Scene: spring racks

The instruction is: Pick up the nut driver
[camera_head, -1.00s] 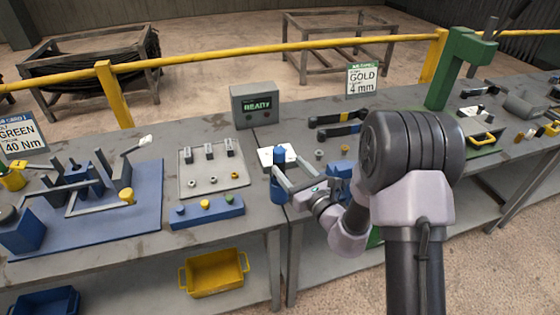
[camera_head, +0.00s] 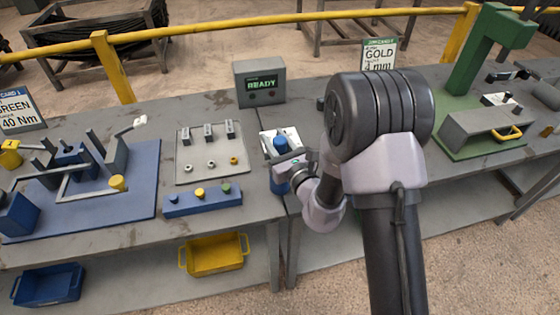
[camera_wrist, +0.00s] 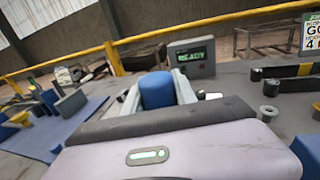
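In the wrist view the blue handle (camera_wrist: 157,91) rises between the two fingers of my gripper (camera_wrist: 160,92). In the head view my gripper (camera_head: 283,143) reaches around the handle from the front right, with its fingers apart on either side. Contact with the handle cannot be made out. The lower part of the tool is hidden behind my gripper.
A grey tray (camera_head: 196,176) with small fittings and a blue block with coloured knobs (camera_head: 203,201) lie left of the tool. A READY display box (camera_head: 260,82) stands behind. A green press (camera_head: 481,45) stands to the right. A yellow bin (camera_head: 214,255) is below.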

